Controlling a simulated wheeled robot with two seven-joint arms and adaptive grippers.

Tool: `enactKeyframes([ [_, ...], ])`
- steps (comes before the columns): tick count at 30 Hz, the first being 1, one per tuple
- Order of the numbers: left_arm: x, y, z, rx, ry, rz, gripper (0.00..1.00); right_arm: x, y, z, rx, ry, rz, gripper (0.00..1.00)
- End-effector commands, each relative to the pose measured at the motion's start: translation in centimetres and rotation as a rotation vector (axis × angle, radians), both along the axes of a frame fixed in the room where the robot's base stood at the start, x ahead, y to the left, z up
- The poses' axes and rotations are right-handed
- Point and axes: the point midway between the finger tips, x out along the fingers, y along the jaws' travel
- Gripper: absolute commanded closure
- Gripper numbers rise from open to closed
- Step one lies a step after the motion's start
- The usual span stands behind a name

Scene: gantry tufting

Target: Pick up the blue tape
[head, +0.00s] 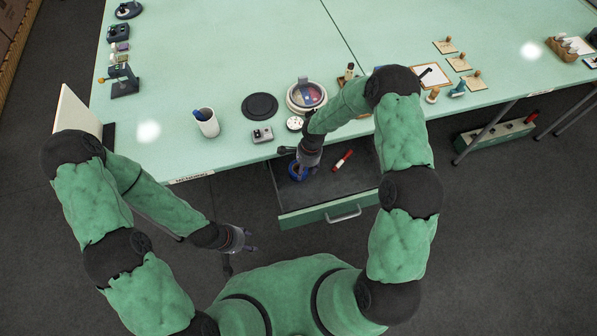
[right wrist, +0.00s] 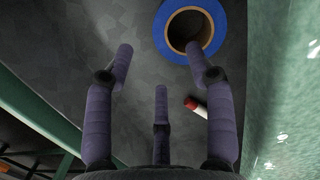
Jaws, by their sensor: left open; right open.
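The blue tape (head: 295,171) is a roll lying in the open green drawer (head: 336,210). In the right wrist view the blue tape (right wrist: 220,45) is a blue ring with a tan core, at the top right. My right gripper (head: 305,160) reaches down into the drawer at the tape, and in the head view it partly covers the roll. In the right wrist view my right gripper (right wrist: 160,70) is open, with one fingertip over the roll's core and nothing between the fingers. My left gripper (head: 247,240) is open and empty, left of the drawer and off the table.
A red and white marker (head: 342,160) lies in the drawer right of the tape; its red end (right wrist: 192,103) shows in the right wrist view. The green table (head: 230,80) above holds a white cup (head: 206,123), a black disc (head: 260,106) and a round dish (head: 306,95). The drawer walls are close.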

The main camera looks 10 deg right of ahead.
Motion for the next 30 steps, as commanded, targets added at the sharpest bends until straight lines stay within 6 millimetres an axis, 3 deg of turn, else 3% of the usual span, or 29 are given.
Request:
enactKeyframes([
  [7,0.0,0.0,-0.4,0.0,0.0,0.0,0.5,0.0,0.2,-1.6,0.0,0.0,-0.001,0.45],
  [18,0.0,0.0,-1.3,0.0,0.0,0.0,0.5,0.0,0.8,-6.0,0.0,0.001,-0.001,0.45],
  [26,0.0,0.0,-1.3,0.0,0.0,0.0,0.5,0.1,0.8,-6.1,0.0,-0.001,-0.001,0.45],
  [27,0.0,0.0,-1.3,0.0,0.0,0.0,0.5,0.1,0.8,-6.1,0.0,-0.001,-0.001,0.48],
  [30,0.0,0.0,-1.3,0.0,0.0,0.0,0.5,0.1,0.8,-6.1,0.0,-0.001,-0.001,0.76],
])
